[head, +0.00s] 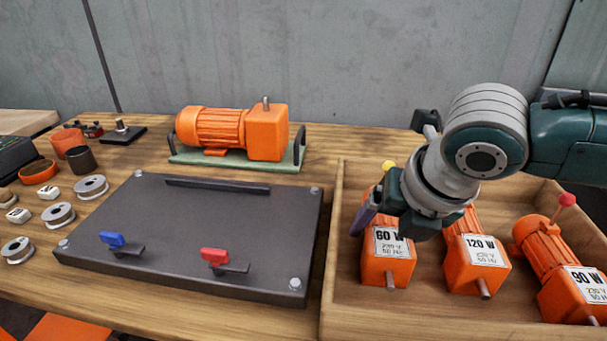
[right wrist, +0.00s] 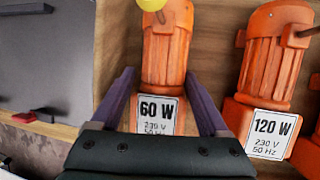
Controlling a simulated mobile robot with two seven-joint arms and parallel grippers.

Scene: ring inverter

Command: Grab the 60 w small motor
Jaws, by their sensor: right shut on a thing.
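The orange 60 W motor (head: 386,272) stands in the left part of the wooden crate (head: 334,270), with a white label and a yellow knob at its back. My right gripper (head: 388,222) is over it from above, shut on its body. In the right wrist view the purple fingers of the gripper (right wrist: 160,82) lie on both sides of the 60 W motor (right wrist: 163,55). My gripper hides part of its top in the head view. My left gripper is not in view.
The 120 W motor (head: 476,270) stands just right of it, and the 90 W motor (head: 570,285) with a red knob farther right. The crate walls surround them. Left are a dark plate (head: 190,235) with blue and red levers, and a larger orange motor (head: 230,130) behind.

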